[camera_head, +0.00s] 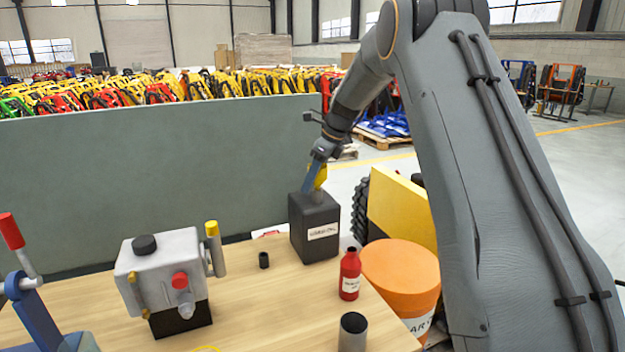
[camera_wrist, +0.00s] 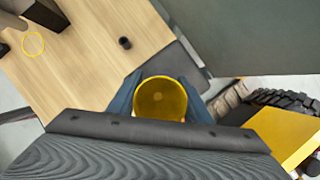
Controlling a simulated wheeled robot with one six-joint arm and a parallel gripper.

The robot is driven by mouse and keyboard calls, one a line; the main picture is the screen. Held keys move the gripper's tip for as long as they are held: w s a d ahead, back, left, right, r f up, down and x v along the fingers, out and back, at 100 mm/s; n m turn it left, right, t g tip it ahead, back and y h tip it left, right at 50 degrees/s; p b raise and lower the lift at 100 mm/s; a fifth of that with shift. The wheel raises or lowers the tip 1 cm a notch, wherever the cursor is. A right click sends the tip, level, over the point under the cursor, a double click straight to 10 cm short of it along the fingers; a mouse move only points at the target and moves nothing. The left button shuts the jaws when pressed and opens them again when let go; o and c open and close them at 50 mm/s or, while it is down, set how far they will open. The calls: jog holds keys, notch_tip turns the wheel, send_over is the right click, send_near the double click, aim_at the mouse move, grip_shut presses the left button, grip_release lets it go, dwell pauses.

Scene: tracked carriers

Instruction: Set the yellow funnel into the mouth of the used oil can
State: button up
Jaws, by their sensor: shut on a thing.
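The used oil can (camera_head: 314,228) is a black box-shaped can with a white label, upright at the far right of the wooden table. The yellow funnel (camera_head: 320,176) is above the can's top in the head view, partly hidden by my gripper (camera_head: 313,178). In the wrist view the funnel (camera_wrist: 160,98) shows its round wide opening between the blue fingers of my gripper. My gripper is shut on the funnel. The can's mouth is hidden behind the fingers and funnel, so I cannot tell whether the funnel's spout is inside it.
A red bottle (camera_head: 350,274), a grey cylinder (camera_head: 352,333) and a small black cap (camera_head: 263,260) stand on the table (camera_head: 250,305). A grey machine block (camera_head: 165,277) stands at left. An orange bin (camera_head: 402,275) is beside the table's right edge. A green-grey partition (camera_head: 150,185) runs behind.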

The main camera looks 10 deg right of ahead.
jog(key=o, duration=1.1)
jog(key=shift+o, duration=0.2)
jog(key=b+v, duration=0.2)
jog(key=v, duration=0.6)
